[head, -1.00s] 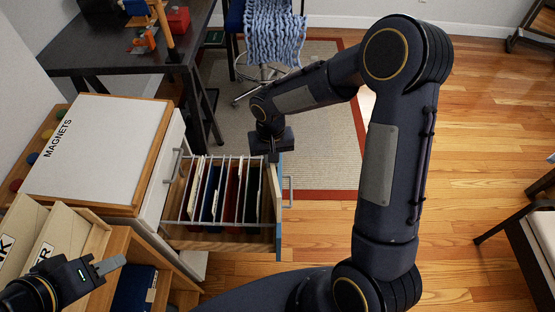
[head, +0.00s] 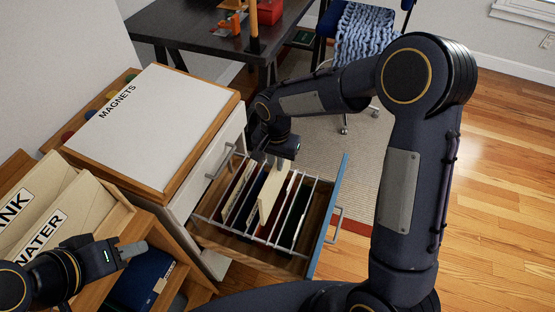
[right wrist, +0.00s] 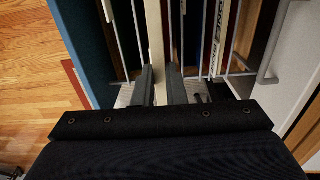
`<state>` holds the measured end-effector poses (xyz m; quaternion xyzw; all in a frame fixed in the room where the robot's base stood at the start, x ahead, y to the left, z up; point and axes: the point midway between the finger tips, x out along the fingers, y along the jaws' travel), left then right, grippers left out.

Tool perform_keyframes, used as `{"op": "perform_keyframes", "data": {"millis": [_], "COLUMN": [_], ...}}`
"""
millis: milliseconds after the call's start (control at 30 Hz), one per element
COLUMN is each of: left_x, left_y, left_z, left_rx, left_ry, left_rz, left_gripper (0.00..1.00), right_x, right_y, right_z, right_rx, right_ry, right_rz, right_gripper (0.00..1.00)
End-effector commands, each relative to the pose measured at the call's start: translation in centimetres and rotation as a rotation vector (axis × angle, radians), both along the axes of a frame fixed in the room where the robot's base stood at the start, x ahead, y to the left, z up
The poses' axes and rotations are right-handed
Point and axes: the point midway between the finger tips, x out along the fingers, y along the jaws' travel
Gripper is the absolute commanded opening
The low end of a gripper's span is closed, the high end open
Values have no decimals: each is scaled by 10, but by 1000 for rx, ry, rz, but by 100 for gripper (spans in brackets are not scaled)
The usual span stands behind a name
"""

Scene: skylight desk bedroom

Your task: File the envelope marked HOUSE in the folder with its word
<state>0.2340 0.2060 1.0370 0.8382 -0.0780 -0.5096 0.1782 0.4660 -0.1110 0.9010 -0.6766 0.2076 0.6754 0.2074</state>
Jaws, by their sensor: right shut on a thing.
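My right gripper (head: 275,157) is shut on a cream envelope (head: 270,198) and holds it upright over the middle of the open drawer (head: 238,250). In the right wrist view the envelope (right wrist: 156,45) stands edge-on between the two fingers (right wrist: 160,88), so its word is hidden. Red, dark blue and green folders hang in the drawer; a green folder (head: 296,218) is right of the envelope. The lower part of the envelope is among the rails and folders; I cannot tell which folder it is in. My left gripper (head: 133,250) is at lower left, away from the drawer; its finger gap is unclear.
A white-topped cabinet marked MAGNETS (head: 160,125) stands left of the drawer. A wooden rack with WATER (head: 45,235) and a partly hidden word is at left. The drawer's blue front (head: 330,215) faces the floor at right. A desk (head: 195,40) and chair are behind.

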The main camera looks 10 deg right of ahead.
Motion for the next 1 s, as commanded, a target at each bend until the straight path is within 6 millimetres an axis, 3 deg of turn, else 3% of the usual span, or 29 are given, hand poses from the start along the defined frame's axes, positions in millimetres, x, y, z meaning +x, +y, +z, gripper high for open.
{"op": "perform_keyframes", "data": {"millis": [1000], "left_x": [0], "left_y": [0], "left_z": [-85], "left_rx": [0], "left_ry": [0], "left_rz": [0], "left_gripper": [36], "right_x": [0], "right_y": [0], "right_z": [-106], "right_rx": [-1], "right_ry": [1], "right_rz": [2], "right_gripper": [0]}}
